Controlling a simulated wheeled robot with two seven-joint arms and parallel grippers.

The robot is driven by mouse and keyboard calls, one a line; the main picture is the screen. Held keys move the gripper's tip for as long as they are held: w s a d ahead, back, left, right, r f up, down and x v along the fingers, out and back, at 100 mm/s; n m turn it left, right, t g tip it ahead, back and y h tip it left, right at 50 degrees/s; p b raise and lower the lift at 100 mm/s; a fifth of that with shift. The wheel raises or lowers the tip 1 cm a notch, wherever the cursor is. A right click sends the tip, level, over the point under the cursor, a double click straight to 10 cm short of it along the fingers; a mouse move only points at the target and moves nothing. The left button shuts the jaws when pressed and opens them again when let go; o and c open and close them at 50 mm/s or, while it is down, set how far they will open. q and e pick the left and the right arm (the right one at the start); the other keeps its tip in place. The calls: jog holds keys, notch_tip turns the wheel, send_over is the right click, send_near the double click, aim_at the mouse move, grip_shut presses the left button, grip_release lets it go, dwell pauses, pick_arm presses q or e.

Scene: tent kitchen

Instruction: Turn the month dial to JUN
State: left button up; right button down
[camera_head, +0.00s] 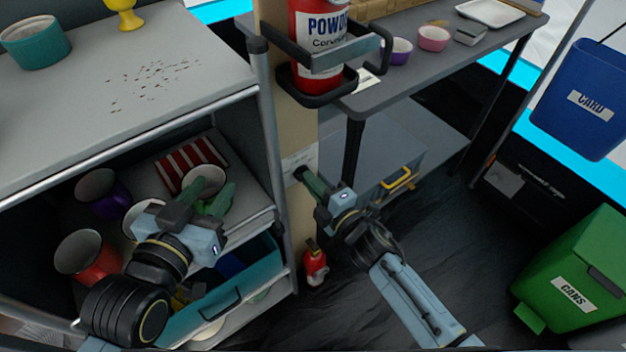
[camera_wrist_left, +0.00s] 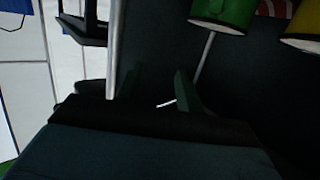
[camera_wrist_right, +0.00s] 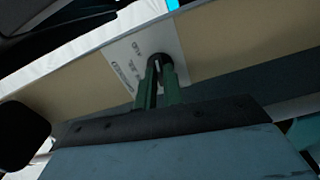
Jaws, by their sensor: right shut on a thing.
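The month dial (camera_wrist_right: 160,63) is a small dark round knob on a white printed card (camera_wrist_right: 126,62). The card (camera_head: 296,158) is fixed to a tan post (camera_head: 304,212). My right gripper (camera_wrist_right: 161,75) has its green fingers shut on the dial, one on each side. In the head view, my right gripper (camera_head: 303,174) reaches the post and its fingers largely cover the dial. The month that the dial points to cannot be read. My left gripper (camera_head: 221,190) is open and empty, in front of the shelf; its parted fingers show in the left wrist view (camera_wrist_left: 156,84).
A red extinguisher (camera_head: 317,22) hangs in a black bracket (camera_head: 318,82) above the card. A metal shelf (camera_head: 225,85) with cups stands left. A small red bottle (camera_head: 315,266) is below my right gripper. A green bin (camera_head: 575,270) stands right on open floor.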

pick_arm(q)
jog(key=shift+s+a+f+g, duration=0.15)
jog(key=shift+f+g, duration=0.15)
jog(key=shift+f, duration=0.2)
pick_arm(e)
jog(key=c, duration=1.5)
grip_release()
